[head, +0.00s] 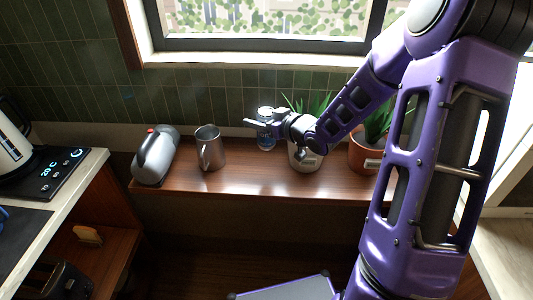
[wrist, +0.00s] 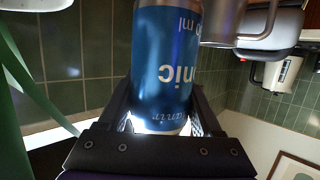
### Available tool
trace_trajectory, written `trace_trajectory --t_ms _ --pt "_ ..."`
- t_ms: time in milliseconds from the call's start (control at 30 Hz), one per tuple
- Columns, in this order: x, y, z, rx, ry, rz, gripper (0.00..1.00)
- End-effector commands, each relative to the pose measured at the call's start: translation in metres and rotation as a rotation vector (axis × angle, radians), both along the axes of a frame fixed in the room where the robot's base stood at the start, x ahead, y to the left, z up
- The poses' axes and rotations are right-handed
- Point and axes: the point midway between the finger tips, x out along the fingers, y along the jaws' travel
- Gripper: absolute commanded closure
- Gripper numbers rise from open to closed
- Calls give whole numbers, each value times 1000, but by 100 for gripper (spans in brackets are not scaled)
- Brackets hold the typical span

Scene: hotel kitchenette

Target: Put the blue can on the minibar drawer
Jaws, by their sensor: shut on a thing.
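I cannot tell for sure which part is the minibar drawer; a low wooden compartment (head: 108,258) shows at lower left, under the counter.
A counter (head: 62,190) with a hot plate is at left.

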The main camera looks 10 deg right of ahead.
Motion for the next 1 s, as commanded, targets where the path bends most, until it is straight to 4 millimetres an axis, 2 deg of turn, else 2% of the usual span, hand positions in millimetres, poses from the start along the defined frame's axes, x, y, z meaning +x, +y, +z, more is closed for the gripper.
trace_trajectory --t_ms 67,300,567,733,1000 --pt "0 -2 -4 2 1 5 100" --pt "0 -1 -47 4 2 9 100" --pt "0 -2 -69 4 0 7 100" --pt "0 -2 -94 2 1 9 100" --pt "0 -2 -97 1 -3 9 100"
